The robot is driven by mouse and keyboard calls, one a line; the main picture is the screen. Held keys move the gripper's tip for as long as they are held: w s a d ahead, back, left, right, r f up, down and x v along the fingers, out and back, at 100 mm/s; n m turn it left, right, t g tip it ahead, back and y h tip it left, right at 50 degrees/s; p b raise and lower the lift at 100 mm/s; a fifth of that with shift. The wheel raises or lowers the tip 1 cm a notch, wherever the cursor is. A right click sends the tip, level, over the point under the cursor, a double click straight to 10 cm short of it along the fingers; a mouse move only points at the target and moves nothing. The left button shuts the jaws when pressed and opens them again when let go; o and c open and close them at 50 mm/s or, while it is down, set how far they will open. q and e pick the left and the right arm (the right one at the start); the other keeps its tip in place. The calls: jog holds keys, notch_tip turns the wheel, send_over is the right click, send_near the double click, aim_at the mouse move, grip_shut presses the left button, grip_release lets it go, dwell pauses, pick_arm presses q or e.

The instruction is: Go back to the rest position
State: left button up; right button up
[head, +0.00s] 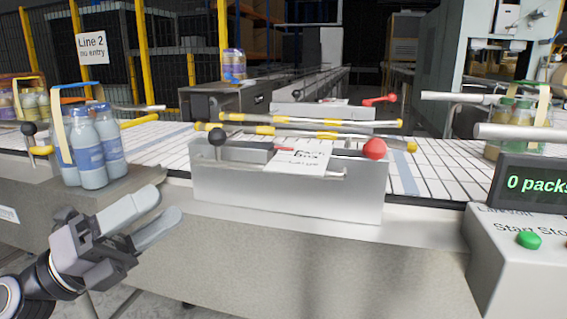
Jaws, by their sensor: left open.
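My left gripper (167,215) is at the lower left in the head view. It is open and nothing is between its fingers. It is in front of the worktop edge, below and to the right of a pack of blue-labelled bottles (90,150). That pack stands upright on a grey ledge with a light strap over it, apart from the gripper. My right gripper is not in the head view.
A metal box (290,200) with a red knob (375,149) and a black knob (217,137) stands mid-front, before the white conveyor (160,150). A control box (520,255) with a green button (529,240) is at right. Yellow fence posts (145,55) stand behind.

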pick_arm(q)
jog(key=w+a+f+n+t+y, duration=0.1)
jog(key=a+f+n+t+y, duration=0.35)
jog(key=f+n, duration=0.75)
jog(key=a+f+n+t+y, duration=0.1)
jog(key=f+n+t+y, duration=0.4)
jog(key=f+n+y, duration=0.7)
jog(key=s+d+f+n+g+y, duration=0.1)
jog(key=s+f+n+g, duration=0.3)
jog(key=s+f, duration=0.4)
jog(key=s+d+f+n+g, duration=0.1)
jog(key=s+f+n+g, duration=0.4)
jog(key=f, duration=0.8)
jog(key=s+n+p, duration=0.1)
jog(key=s, duration=0.1)
jog(key=shift+s+f+n+y, duration=0.2)
jog(key=shift+s+n+y, duration=0.1)
jog(key=shift+s+y, duration=0.05)
jog(key=shift+a, duration=0.1)
